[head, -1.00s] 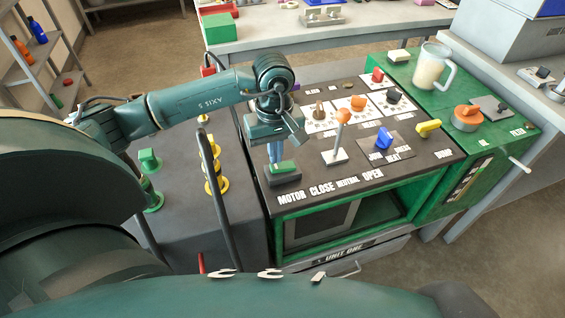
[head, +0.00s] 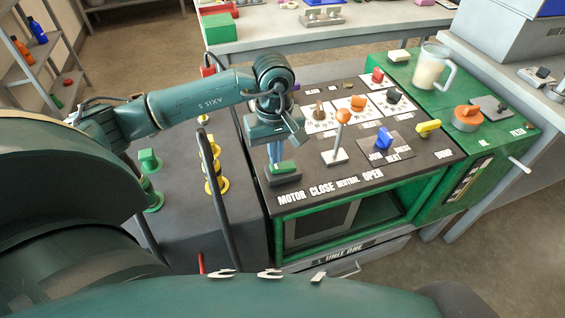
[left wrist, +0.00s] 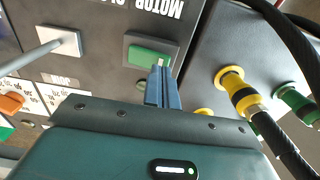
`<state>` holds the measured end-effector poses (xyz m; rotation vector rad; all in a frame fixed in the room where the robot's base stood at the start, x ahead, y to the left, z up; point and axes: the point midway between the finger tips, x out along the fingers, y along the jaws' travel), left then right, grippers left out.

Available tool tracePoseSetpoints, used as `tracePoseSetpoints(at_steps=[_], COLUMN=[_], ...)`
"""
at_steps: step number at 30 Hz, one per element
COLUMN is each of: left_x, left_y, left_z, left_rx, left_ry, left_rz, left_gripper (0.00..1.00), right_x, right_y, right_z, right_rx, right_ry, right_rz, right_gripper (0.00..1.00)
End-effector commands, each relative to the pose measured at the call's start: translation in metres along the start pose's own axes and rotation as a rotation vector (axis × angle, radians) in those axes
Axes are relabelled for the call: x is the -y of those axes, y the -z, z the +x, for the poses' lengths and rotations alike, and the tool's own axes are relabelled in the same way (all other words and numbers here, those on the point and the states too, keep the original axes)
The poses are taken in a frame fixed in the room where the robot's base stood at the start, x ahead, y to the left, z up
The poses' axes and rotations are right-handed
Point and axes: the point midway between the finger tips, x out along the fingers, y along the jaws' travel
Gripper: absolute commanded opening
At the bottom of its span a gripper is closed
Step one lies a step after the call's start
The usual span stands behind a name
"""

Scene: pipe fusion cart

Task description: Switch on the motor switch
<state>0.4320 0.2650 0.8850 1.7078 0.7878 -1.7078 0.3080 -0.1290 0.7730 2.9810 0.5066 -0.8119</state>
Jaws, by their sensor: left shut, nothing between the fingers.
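The motor switch (head: 283,168) is a green rocker in a dark housing at the front left corner of the cart's panel, by the word MOTOR. It also shows in the left wrist view (left wrist: 147,55). My left gripper (head: 276,160) points down over the switch, its blue fingers shut with nothing between them. In the left wrist view the fingertips (left wrist: 160,69) overlap the near edge of the green rocker. I cannot tell whether they touch it or which way the rocker is tilted. My right gripper is not in view.
An orange-knobbed lever (head: 342,117) stands right of the switch. A blue knob (head: 384,138) and yellow handle (head: 428,128) are farther right. Left of the panel are a black hose (head: 213,180) and yellow fittings (head: 215,186). A pitcher (head: 432,70) stands at the back right.

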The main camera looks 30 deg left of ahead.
Motion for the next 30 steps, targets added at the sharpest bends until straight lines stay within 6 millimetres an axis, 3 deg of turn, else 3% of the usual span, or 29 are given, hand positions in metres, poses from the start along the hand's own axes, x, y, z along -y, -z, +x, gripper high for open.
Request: tracePoseSetpoints(at_steps=[11,30], left_x=[0.0,0.0], left_y=[0.0,0.0], left_z=[0.0,0.009], left_rx=[0.0,0.0], left_ry=[0.0,0.0], left_rz=[0.0,0.0], left_gripper=[0.0,0.0], right_x=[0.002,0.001], right_y=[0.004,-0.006], right_z=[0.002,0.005], right_rx=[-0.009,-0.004], right_ry=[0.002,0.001], right_rz=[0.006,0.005], right_gripper=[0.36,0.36])
